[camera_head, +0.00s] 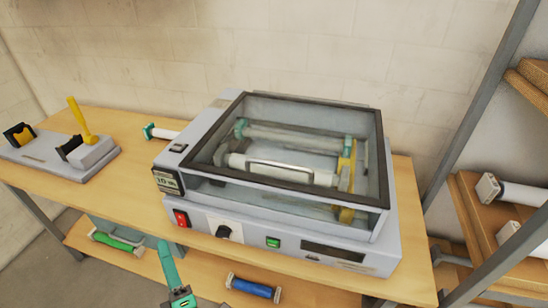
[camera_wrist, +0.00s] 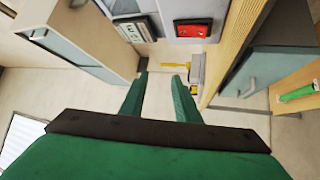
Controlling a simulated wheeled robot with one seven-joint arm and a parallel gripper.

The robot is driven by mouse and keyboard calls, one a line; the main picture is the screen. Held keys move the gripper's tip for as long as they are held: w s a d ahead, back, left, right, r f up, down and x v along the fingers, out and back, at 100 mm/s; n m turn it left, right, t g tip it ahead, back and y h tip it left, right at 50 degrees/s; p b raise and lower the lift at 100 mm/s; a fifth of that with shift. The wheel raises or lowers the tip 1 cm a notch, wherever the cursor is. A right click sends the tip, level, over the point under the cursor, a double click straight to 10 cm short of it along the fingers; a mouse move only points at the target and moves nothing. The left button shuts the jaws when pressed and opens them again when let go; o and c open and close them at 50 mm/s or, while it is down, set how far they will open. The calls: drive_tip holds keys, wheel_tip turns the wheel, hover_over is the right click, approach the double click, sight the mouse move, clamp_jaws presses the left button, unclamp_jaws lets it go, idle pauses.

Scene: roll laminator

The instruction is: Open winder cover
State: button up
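The winder cover (camera_head: 318,112) is a clear lid with a dark frame on top of the grey laminator (camera_head: 350,258). It lies shut, with rollers showing through it. A silver bar handle (camera_head: 280,166) runs across the cover near its front. My gripper (camera_head: 166,252) is low at the front left of the laminator, well away from the handle. In the wrist view my gripper (camera_wrist: 160,80) has two green fingers spread apart with nothing between them. The cover and its handle are not clearly visible in the wrist view.
The wooden table (camera_head: 130,128) carries a grey stand (camera_head: 60,155) with a yellow lever at left. A red switch (camera_head: 181,218) and black knob (camera_head: 223,231) are on the laminator's front. A lower shelf holds a blue roll (camera_head: 253,289). A rack stands at right.

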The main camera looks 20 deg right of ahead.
drive_tip(key=w+a+r+n+t+h, duration=0.1)
drive_tip(key=w+a+r+n+t, duration=0.15)
drive_tip(key=w+r, duration=0.6)
drive_tip(key=w+d+r+m+h, duration=0.1)
drive_tip(key=w+d+r+h, duration=0.1)
drive_tip(key=r, duration=0.3)
drive_tip(key=w+d+r+m+h, duration=0.2)
drive_tip(key=d+r+h, duration=0.1)
drive_tip(key=r+h, duration=0.2)
drive_tip(key=w+d+r+m+h, duration=0.1)
drive_tip(key=w+d+r+h, duration=0.1)
drive_tip(key=r, duration=0.4)
drive_tip(key=shift+w+d+h, duration=0.25)
drive_tip(key=shift+d+h, duration=0.45)
drive_tip(key=shift+h, duration=0.2)
drive_tip(key=d+r+m+g+h, duration=1)
drive_tip(key=d+r, duration=0.3)
drive_tip(key=d, duration=0.3)
drive_tip(key=n+g+y, duration=0.5)
drive_tip(key=g+y, duration=0.7)
drive_tip(key=y, duration=0.3)
hover_over(273, 162)
drive_tip(key=s+a, duration=0.2)
wheel_tip(273, 162, down, 4)
drive_tip(key=shift+m+t, duration=0.25)
drive_tip(key=x, duration=1)
drive_tip(key=shift+d+f, duration=0.15)
drive_tip(key=shift+f, duration=0.15)
